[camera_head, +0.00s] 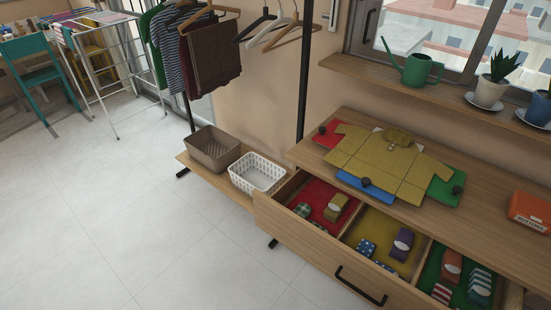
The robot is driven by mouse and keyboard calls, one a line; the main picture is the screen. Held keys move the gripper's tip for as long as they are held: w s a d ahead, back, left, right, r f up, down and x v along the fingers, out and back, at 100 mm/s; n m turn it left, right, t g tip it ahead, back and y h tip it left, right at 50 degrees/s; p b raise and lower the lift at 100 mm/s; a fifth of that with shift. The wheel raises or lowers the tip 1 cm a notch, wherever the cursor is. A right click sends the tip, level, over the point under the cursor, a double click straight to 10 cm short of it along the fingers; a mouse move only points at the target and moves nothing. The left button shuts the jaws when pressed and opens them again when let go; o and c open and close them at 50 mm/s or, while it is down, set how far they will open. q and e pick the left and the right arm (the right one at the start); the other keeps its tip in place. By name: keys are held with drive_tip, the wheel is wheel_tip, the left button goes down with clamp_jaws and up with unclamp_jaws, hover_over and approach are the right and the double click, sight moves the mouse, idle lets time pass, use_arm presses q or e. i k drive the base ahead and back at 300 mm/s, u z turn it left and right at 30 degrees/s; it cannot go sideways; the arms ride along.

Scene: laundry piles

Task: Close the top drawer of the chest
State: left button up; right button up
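The wooden chest (478,212) stands at the right in the head view. Its top drawer (311,238) is pulled out, with a black bar handle (360,287) on its front. The drawer holds three lined compartments: red (315,194), mustard (378,226) and green (432,271). Rolled or folded socks lie in each compartment. The drawer's right end is partly cut off by the picture edge. Neither of my grippers shows in this view.
A mustard shirt (385,160) lies on a coloured folding board on the chest top, beside an orange box (530,210). A white basket (257,174) and a brown basket (212,148) sit on a low shelf left of the drawer. The floor (130,220) in front is clear.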

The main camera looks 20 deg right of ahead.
sight(336, 257)
drive_tip(key=z, duration=2.3)
drive_tip(key=k, duration=0.25)
drive_tip(key=u, duration=0.4)
drive_tip(key=i, duration=0.35)
